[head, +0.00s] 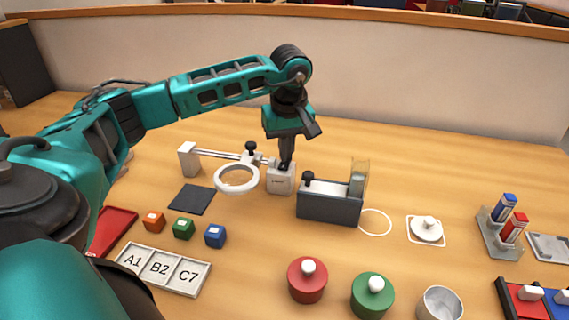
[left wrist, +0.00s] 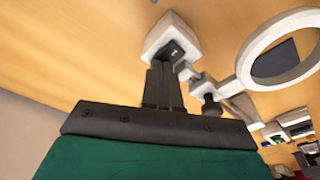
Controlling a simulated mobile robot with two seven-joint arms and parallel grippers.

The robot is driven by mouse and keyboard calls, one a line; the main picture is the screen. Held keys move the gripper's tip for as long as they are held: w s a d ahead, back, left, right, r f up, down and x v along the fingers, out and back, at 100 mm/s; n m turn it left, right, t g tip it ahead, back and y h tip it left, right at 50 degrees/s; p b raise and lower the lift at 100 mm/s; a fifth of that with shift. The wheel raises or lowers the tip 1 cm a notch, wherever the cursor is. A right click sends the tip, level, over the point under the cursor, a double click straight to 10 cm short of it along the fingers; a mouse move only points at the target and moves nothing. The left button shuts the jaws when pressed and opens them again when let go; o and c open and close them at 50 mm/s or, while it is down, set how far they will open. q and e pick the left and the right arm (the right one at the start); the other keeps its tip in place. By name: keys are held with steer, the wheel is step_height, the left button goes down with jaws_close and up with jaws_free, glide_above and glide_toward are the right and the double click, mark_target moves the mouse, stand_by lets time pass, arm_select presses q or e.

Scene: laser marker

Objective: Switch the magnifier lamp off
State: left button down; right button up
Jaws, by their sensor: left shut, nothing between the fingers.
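The magnifier lamp has a white ring (head: 237,179), a thin arm with a dark knob, and a white block at its left end. A white switch box (head: 280,181) stands at the right end of the arm. In the left wrist view the box (left wrist: 156,38) has a dark switch (left wrist: 173,49) on its face, and the ring (left wrist: 248,66) is at the right. My left gripper (head: 286,166) points down with shut, empty fingers at the top of the box. In the left wrist view its fingertips (left wrist: 161,66) are close to the switch; contact is unclear. My right gripper is out of view.
A dark grey box (head: 328,207) with a clear panel stands right of the switch box. A dark square pad (head: 191,199) and small coloured cubes lie left of the ring. Red (head: 307,283) and green (head: 372,297) round pots stand in front.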

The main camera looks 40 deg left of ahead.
arm_select(q)
steer(key=shift+r+p, duration=3)
steer(key=shift+r, duration=0.4)
steer(key=shift+f, duration=0.1)
